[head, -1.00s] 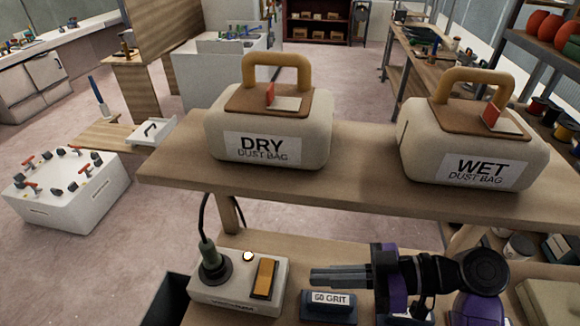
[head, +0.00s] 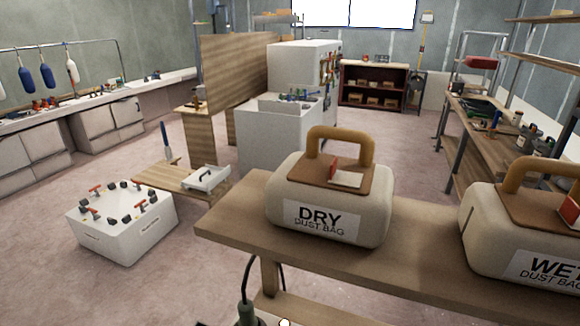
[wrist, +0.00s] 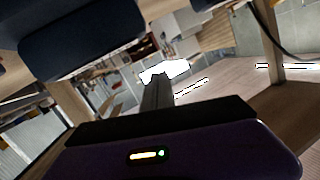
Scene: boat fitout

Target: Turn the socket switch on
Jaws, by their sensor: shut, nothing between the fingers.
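The socket box is almost wholly below the bottom edge of the head view. Its green plug (head: 246,312) with a black cable and a small round white knob (head: 284,322) show at that edge. The orange rocker switch is out of view, so its position cannot be seen. In the wrist view my gripper (wrist: 157,88) has its grey fingers together as one narrow bar, with nothing held. No switch is clear in front of the fingers there. My gripper is outside the head view.
A wooden shelf (head: 225,232) above the socket bears the DRY dust bag (head: 330,215) and the WET dust bag (head: 520,235). In the wrist view a dark rounded object (wrist: 80,40) fills the upper left, and a wooden post (wrist: 266,40) and cable stand right.

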